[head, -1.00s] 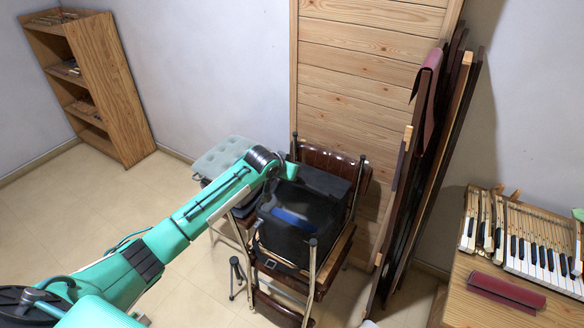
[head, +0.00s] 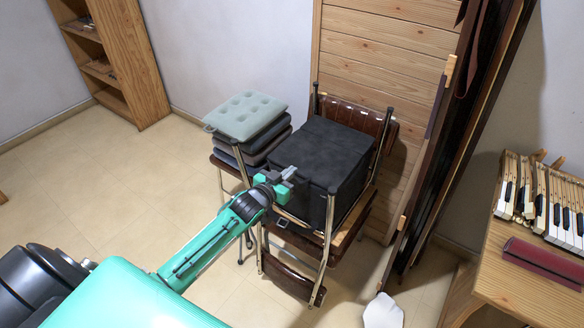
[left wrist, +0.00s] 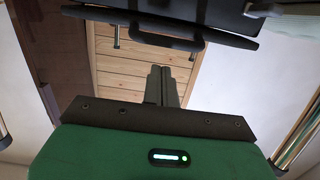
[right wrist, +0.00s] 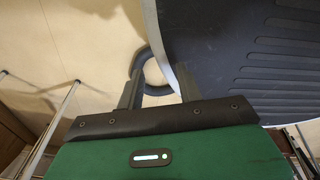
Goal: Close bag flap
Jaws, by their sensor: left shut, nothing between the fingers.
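The black bag (head: 320,155) sits on a brown chair (head: 345,115). Its top is covered by a dark flap (head: 325,145) that lies roughly flat, and its inside is hidden. My left gripper (head: 289,173) is at the bag's near left side, close to its upper edge; I cannot tell whether it touches. In the left wrist view its fingers (left wrist: 164,82) are together with nothing between them. My right gripper is outside the head view; in the right wrist view its fingers (right wrist: 158,90) are apart, with a dark curved loop behind them.
Grey cushions (head: 245,118) are stacked to the left of the bag. Dark boards (head: 455,130) lean on the wall at the right. A desk with piano keys (head: 545,200) and a dark red roll (head: 541,262) is at far right. A white object (head: 383,311) lies on the floor.

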